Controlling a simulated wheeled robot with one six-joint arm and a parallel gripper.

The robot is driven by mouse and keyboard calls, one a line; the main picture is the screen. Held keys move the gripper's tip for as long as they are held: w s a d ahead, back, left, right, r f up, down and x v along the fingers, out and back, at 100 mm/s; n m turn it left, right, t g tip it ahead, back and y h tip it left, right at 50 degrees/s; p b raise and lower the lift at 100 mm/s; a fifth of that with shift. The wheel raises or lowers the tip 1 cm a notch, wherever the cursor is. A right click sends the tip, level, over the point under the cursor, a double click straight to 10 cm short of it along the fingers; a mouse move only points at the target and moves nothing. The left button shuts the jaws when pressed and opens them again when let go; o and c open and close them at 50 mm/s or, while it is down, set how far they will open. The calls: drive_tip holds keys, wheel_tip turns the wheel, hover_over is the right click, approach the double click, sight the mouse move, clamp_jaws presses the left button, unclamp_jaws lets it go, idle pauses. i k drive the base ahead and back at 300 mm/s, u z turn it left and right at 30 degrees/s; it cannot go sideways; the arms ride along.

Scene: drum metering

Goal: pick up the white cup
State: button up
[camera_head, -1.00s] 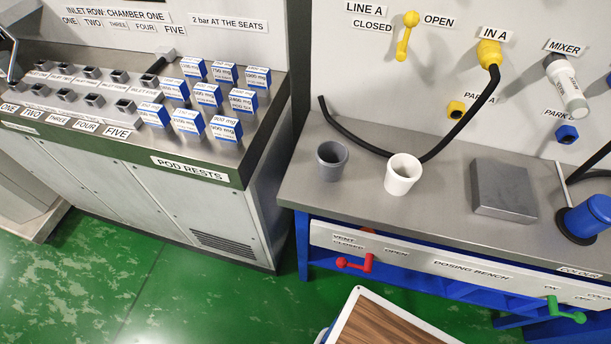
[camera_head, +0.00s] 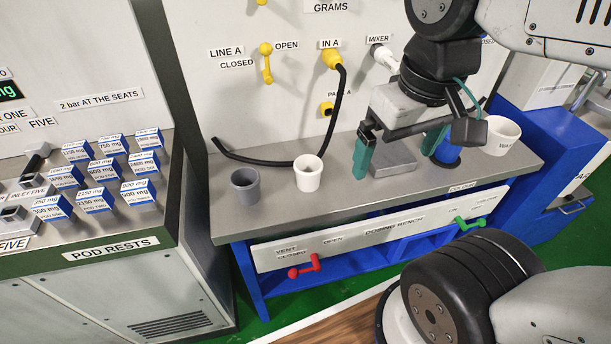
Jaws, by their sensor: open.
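The white cup (camera_head: 308,174) stands upright on the grey top of the dosing bench (camera_head: 270,208), left of its middle. A black hose runs close behind it. My gripper (camera_head: 396,150) is to the right of the cup, over the bench, with its two green fingers spread apart and nothing between them. A clear gap separates the left finger from the cup.
A grey cup (camera_head: 245,187) stands just left of the white cup. A grey block (camera_head: 393,163) and a blue cylinder (camera_head: 447,150) are by my gripper. A larger white container (camera_head: 500,136) is at the right. A red handle (camera_head: 305,267) sticks out at the front.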

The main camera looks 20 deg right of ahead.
sight(308, 168)
drive_tip(key=z, duration=1.55)
drive_tip(key=k, duration=1.35)
drive_tip(key=u, duration=1.75)
drive_tip(key=i, duration=1)
drive_tip(key=z, duration=0.05)
